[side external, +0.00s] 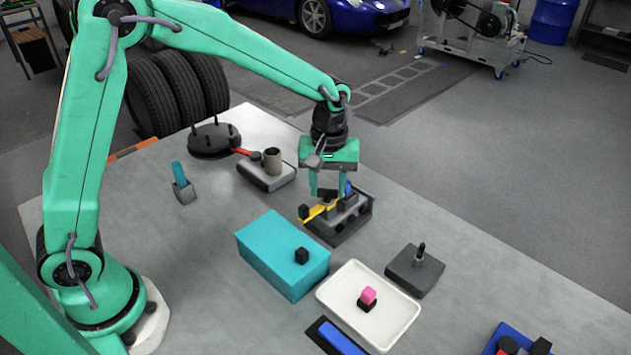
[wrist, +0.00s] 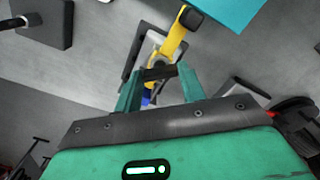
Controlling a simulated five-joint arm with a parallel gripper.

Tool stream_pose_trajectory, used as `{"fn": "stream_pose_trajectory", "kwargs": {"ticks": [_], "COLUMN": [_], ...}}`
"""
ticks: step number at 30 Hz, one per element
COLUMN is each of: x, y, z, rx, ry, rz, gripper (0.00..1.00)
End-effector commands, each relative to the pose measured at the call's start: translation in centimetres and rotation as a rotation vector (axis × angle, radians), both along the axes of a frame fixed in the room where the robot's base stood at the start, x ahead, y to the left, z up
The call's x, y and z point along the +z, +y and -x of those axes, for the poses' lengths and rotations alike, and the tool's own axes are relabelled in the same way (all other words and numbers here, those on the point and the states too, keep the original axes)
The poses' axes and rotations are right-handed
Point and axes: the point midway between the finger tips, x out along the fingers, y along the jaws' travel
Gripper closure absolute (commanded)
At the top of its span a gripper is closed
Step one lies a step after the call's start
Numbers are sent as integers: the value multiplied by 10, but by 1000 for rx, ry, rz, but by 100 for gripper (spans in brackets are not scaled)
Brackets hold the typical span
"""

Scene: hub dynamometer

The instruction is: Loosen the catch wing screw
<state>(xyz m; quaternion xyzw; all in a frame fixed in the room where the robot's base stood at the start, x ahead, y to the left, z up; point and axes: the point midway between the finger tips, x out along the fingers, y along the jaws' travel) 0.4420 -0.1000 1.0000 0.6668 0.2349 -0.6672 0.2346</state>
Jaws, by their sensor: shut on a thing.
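A dark grey fixture (side external: 355,222) with a yellow lever (side external: 319,211) stands on the table under my gripper (side external: 329,190). The lever has a black knob at its outer end, which points left in the side view. In the wrist view the yellow lever (wrist: 172,38) runs up from my gripper (wrist: 158,76). The fingers point down and are shut on a small dark piece (wrist: 158,73), seemingly the catch wing screw; the fingers partly hide it. A blue part (side external: 348,188) shows just behind the fingers, and its blue also shows in the wrist view (wrist: 146,97).
A teal box (side external: 275,262) stands in front of the fixture. A white tray (side external: 330,287) with a pink-topped piece lies to its right, near a grey block with a peg (side external: 414,272). A grey block with a tan cup (side external: 265,178) and a black round hub (side external: 214,140) stand behind left.

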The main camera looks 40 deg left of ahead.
Motion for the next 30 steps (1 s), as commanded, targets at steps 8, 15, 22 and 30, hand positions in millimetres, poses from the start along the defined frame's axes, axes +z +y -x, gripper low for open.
{"fn": "stream_pose_trajectory", "kwargs": {"ticks": [8, 15, 22, 30], "x": [3, 3, 3, 3], "y": [0, 0, 0, 0], "z": [-1, -1, -1, -1], "rx": [264, 491, 693, 852], "ry": [-3, -4, -3, -3], "rz": [1, 2, 2, 2], "gripper": [83, 83, 83, 83]}}
